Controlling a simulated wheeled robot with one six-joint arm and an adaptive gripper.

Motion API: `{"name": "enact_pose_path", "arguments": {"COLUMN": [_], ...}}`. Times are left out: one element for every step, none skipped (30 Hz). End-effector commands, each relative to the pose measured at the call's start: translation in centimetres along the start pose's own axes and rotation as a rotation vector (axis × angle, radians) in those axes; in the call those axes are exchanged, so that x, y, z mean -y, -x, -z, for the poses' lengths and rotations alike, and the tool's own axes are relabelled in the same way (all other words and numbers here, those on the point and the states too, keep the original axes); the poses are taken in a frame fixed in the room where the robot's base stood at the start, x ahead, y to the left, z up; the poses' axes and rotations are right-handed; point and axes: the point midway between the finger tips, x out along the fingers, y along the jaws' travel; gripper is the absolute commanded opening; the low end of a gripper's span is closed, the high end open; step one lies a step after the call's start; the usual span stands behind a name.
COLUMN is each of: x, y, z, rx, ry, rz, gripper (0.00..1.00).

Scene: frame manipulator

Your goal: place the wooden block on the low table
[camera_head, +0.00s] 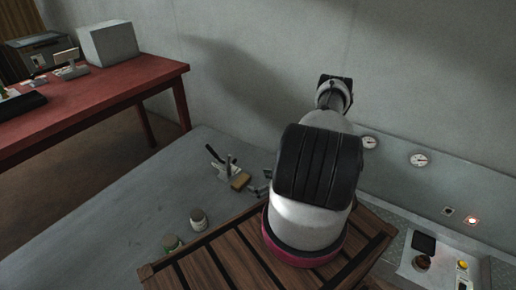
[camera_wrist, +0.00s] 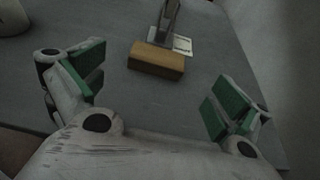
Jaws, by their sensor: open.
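The wooden block (camera_wrist: 156,60) is a light brown bar lying flat on a broad grey surface (camera_wrist: 115,32). It also shows in the head view (camera_head: 240,181), small and beside an upright tool. My gripper (camera_wrist: 158,88) is open and empty, its green-padded fingers spread wide. The block lies beyond the fingers and between them from left to right, apart from both. In the head view my arm hides most of the gripper. The grey surface (camera_head: 110,225) looks like a low tabletop, but I cannot tell for sure that it is the low table.
A metal tool (camera_wrist: 168,22) and a white card (camera_wrist: 182,45) sit right behind the block. Two small jars, one pale-bodied (camera_head: 198,219), stand nearer me. A red table (camera_head: 140,72) with equipment is at the left. The grey surface's left part is clear. A wall rises behind.

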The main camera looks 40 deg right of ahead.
Motion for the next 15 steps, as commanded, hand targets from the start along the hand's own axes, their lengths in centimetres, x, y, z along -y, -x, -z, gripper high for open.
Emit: {"name": "enact_pose_path", "arguments": {"x": [0.0,0.1,0.2,0.3,0.4,0.4,0.4,0.3,0.0,-0.4,-0.8,-1.6,-2.3,-3.0,-4.0], "y": [0.0,0.0,0.0,0.0,0.0,0.1,0.1,0.2,0.5,0.7,1.1,1.6,2.1,2.6,3.4], "z": [-0.1,-0.4,-1.1,-1.8,-2.9,-4.7,-6.3,-8.1,-10.8,-12.9,-15.0,-17.6,-19.6,-21.4,-23.8], "rx": [0.001,0.002,0.005,0.008,0.013,0.020,0.026,0.033,0.042,0.049,0.054,0.059,0.062,0.064,0.067], "ry": [0.003,0.009,0.023,0.039,0.062,0.099,0.134,0.174,0.234,0.282,0.332,0.401,0.453,0.505,0.573], "rz": [-0.002,-0.007,-0.019,-0.033,-0.053,-0.087,-0.119,-0.155,-0.211,-0.255,-0.301,-0.363,-0.408,-0.454,-0.512], "gripper": [1.00,1.00,1.00,1.00,1.00,1.00,1.00,1.00,1.00,1.00,1.00,1.00,1.00,1.00,1.00]}}
